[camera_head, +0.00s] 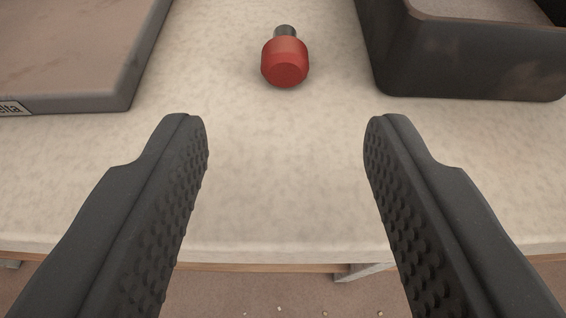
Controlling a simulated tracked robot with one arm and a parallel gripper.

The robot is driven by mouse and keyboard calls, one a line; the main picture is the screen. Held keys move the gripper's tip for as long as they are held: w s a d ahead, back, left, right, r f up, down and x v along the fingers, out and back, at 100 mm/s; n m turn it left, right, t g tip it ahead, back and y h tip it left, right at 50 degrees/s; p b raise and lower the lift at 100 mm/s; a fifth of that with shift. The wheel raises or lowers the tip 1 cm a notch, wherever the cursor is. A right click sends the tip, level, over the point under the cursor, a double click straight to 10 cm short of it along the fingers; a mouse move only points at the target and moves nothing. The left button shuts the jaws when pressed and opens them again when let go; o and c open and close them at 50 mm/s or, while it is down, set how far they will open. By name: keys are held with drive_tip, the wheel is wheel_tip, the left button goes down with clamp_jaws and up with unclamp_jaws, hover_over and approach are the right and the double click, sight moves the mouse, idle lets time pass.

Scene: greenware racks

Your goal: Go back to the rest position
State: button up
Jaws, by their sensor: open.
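My gripper (286,138) is open and empty. Its two dark fingers with studded inner pads stand wide apart over the front part of a pale mottled table (280,180). A red knob-like object with a dark grey end (286,60) is on the table beyond the fingertips, roughly centred between them. The fingers are apart from it.
A dark-edged flat slab or tray (75,102) with a partly cut-off label (12,108) lies at the upper left. A dark walled bin (470,72) stands at the upper right. The table's front edge (285,250) runs below, with brown floor (230,290) beyond it.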

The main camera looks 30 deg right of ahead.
drive_tip(key=p+v, duration=0.1)
drive_tip(key=v, duration=0.5)
drive_tip(key=w+a+r+n+t+y+p, duration=0.25)
drive_tip(key=a+r, duration=0.45)
drive_tip(key=r, duration=0.6)
drive_tip(key=w+a+r+n+t+y+p, duration=0.15)
drive_tip(key=w+a+r, duration=0.25)
drive_tip(key=a+r, duration=0.65)
drive_tip(key=s+a+r+y, duration=0.1)
drive_tip(key=s+a+r, duration=0.2)
drive_tip(key=r, duration=0.5)
drive_tip(key=s+a+r+n+y+p, duration=0.1)
drive_tip(key=s+a+r, duration=0.2)
drive_tip(key=a+r, duration=0.3)
drive_tip(key=s+a+r+n+y+p, duration=0.1)
drive_tip(key=s+a+r, duration=0.2)
drive_tip(key=r, duration=0.7)
drive_tip(key=shift+a+r, duration=0.35)
drive_tip(key=shift+a, duration=0.6)
